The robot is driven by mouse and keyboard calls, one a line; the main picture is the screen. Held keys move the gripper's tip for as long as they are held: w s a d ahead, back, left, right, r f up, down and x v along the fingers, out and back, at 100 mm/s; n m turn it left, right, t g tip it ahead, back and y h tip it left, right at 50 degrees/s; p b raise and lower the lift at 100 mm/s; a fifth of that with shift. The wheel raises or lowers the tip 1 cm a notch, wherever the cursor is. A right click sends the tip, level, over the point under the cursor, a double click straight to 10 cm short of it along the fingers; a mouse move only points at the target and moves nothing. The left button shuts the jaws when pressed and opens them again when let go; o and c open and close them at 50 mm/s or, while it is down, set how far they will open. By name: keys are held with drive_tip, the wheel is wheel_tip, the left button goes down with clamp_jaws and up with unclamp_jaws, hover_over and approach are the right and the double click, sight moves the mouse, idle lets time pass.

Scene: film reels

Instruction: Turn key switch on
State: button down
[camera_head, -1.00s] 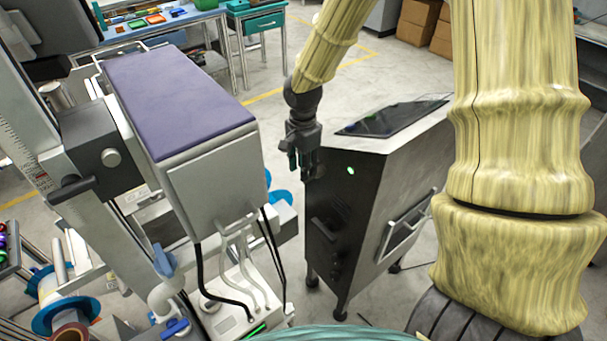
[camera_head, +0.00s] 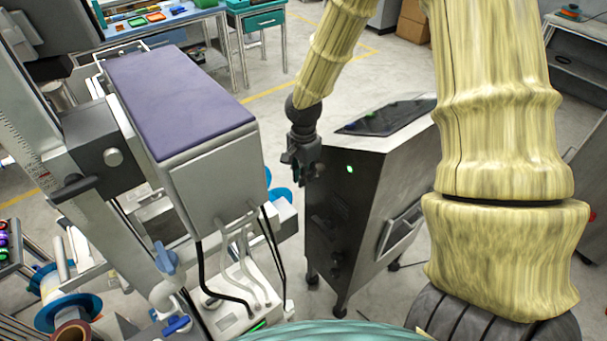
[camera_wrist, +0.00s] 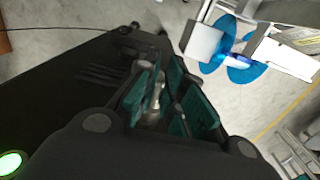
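My gripper (camera_head: 300,172) is at the upper left part of the dark front face of a metal cabinet (camera_head: 335,215). In the wrist view, its teal-padded fingers (camera_wrist: 168,100) stand on either side of a small silvery part (camera_wrist: 153,103), which may be the key switch. The fingers partly cover this part, so I cannot tell whether they grip it or only surround it. The key switch cannot be made out in the head view. A lit green light (camera_head: 350,169) is on the cabinet face right of my gripper; it also shows in the wrist view (camera_wrist: 10,163).
A machine with a purple-topped box (camera_head: 175,95) stands close on the left, with cables below it. Blue reels (camera_head: 280,195) sit between it and the cabinet. A sloped dark panel (camera_head: 385,116) tops the cabinet. Open floor lies behind.

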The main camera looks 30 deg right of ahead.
drive_tip(key=shift+w+r+g+p, duration=0.1)
drive_tip(key=shift+r+g+p, duration=0.15)
drive_tip(key=shift+p, duration=0.35)
drive_tip(key=shift+g+p, duration=0.25)
drive_tip(key=shift+p, duration=0.1)
drive_tip(key=shift+w+g+p, duration=0.1)
drive_tip(key=shift+g+p, duration=0.5)
drive_tip(key=shift+p, duration=0.25)
drive_tip(key=shift+w+f+g+h, duration=0.15)
drive_tip(key=shift+f+g, duration=0.05)
drive_tip(key=shift+g, duration=1.4)
drive_tip(key=shift+w+f+g+h, duration=0.2)
drive_tip(key=shift+g, duration=1.4)
drive_tip(key=shift+w+f+g+h, duration=0.15)
drive_tip(key=shift+f+g, duration=0.05)
drive_tip(key=shift+g, duration=1.4)
drive_tip(key=c, duration=1.5)
unclamp_jaws()
